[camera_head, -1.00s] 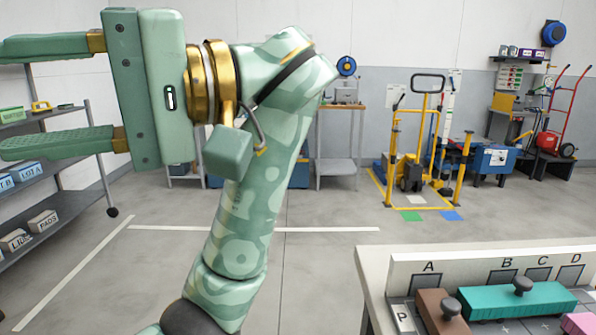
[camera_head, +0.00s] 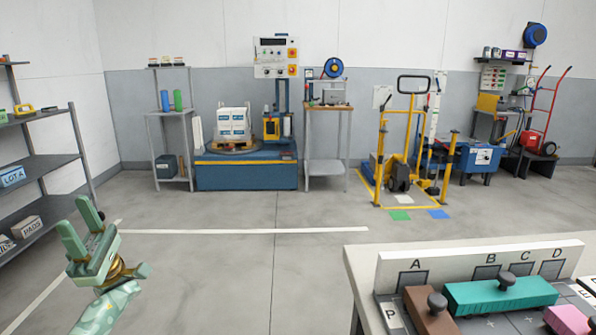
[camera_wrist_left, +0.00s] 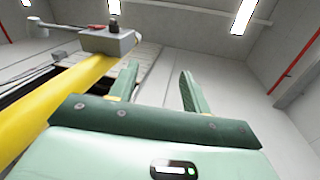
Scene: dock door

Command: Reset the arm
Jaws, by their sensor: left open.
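My left gripper (camera_head: 82,222) is low at the left of the head view, its two green fingers apart and pointing up. Nothing is between them. In the left wrist view the same gripper (camera_wrist_left: 158,90) shows its fingers spread and empty, with the ceiling and walls beyond. My left forearm runs down out of the bottom of the head view. My right gripper is not in view.
A table (camera_head: 352,285) at lower right holds a brown block (camera_head: 424,315), a teal block (camera_head: 500,294) and a pink block (camera_head: 566,320) before a lettered board (camera_head: 455,268). A shelf rack (camera_head: 50,165) stands at left. The middle floor is clear.

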